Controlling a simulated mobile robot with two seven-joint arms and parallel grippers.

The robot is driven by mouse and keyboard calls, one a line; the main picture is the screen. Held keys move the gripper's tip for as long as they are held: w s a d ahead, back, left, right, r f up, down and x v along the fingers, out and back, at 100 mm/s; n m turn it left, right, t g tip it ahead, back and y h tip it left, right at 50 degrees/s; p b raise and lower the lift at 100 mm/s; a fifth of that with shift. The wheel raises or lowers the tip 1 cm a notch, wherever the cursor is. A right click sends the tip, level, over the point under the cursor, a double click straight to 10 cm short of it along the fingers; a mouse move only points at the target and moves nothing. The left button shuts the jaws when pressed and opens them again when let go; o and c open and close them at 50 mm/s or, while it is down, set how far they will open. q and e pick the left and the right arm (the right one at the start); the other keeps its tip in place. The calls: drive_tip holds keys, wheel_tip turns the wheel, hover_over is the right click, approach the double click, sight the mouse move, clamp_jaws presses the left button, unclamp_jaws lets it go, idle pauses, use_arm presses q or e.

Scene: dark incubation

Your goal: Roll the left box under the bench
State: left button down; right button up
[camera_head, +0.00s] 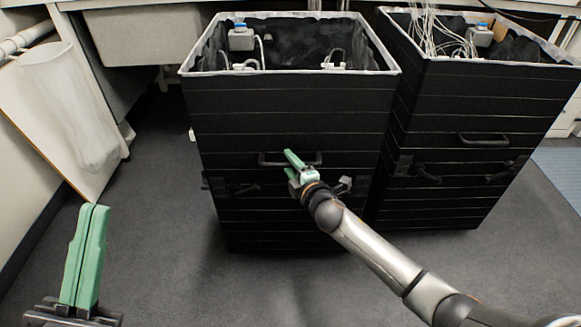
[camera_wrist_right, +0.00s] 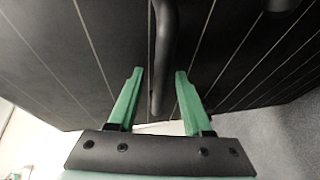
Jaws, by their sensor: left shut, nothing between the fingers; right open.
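The left box (camera_head: 290,110) is a tall black open-topped box with pale seams, standing on the floor in front of the bench (camera_head: 141,36). Its front carries a black bar handle (camera_head: 270,160), which also shows in the right wrist view (camera_wrist_right: 164,50). My right gripper (camera_head: 292,166) is at the front of the box by this handle. In the wrist view the right gripper (camera_wrist_right: 154,95) is open, with the bar between its green fingers; I cannot see it touching either finger. My left gripper (camera_head: 95,208) is shut and empty, low at the left, apart from the box.
A second black box (camera_head: 460,110) with white cables in its top stands close on the right. A leaning board (camera_head: 60,120) and a translucent bag (camera_head: 75,105) are at the left. Grey floor (camera_head: 160,220) is open in front and left of the left box.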

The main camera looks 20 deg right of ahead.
clamp_jaws()
idle(0.4)
idle(1.1)
